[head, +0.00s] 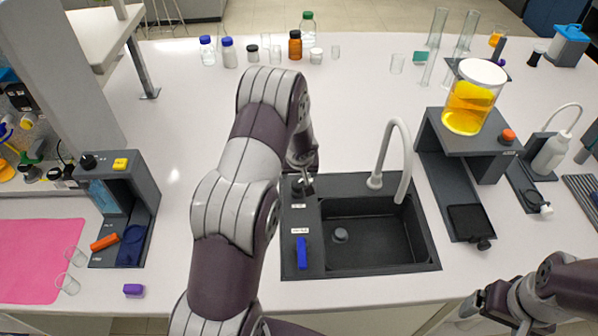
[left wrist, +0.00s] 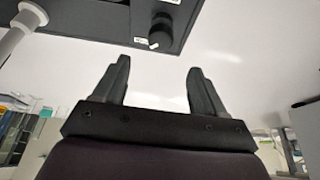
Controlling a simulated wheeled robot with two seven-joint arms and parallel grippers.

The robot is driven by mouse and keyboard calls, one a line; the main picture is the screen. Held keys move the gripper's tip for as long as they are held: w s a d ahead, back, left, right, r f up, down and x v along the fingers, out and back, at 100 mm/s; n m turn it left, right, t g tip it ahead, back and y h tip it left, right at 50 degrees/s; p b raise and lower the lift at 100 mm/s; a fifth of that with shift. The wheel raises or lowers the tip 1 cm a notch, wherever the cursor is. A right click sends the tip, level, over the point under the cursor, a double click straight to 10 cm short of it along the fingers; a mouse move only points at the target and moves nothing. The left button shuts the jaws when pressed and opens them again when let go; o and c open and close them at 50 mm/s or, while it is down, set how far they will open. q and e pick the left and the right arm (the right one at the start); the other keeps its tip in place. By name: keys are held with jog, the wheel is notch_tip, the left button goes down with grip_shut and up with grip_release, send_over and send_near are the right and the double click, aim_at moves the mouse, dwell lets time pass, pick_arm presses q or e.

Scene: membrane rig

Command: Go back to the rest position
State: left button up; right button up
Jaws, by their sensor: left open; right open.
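My left arm rises from the bottom of the head view and bends over the bench just left of the sink. My left gripper (head: 303,180) is near the sink's upper left corner, partly hidden behind my own arm. In the left wrist view its two fingers (left wrist: 155,85) stand apart with nothing between them. A black knob (left wrist: 160,35) on the dark sink panel shows beyond the fingertips. My right gripper (head: 480,305) is at the lower right of the head view, by the bench's front edge. It is open, and I see nothing held in it.
The dark sink (head: 375,235) has a tall pale faucet (head: 401,150) and a blue handle (head: 302,253). A stand (head: 470,140) right of it bears a beaker of yellow liquid (head: 473,98). A grey device (head: 140,190) and pink mat (head: 35,260) lie left. Several bottles stand behind.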

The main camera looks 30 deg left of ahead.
pick_arm(q)
jog(key=shift+v, duration=1.2)
jog(key=s+d+r+m+g+h+b, duration=0.1)
jog(key=s+d+m+b, duration=0.2)
jog(key=s, duration=0.8)
jog(key=s+d+r+m+g+h+b, duration=0.1)
jog(key=s+d+m+b, duration=0.2)
jog(key=s+d+b, duration=0.4)
jog(key=shift+s+d+m+g, duration=0.3)
jog(key=shift+s+d, duration=1.6)
jog(key=shift+s, duration=0.75)
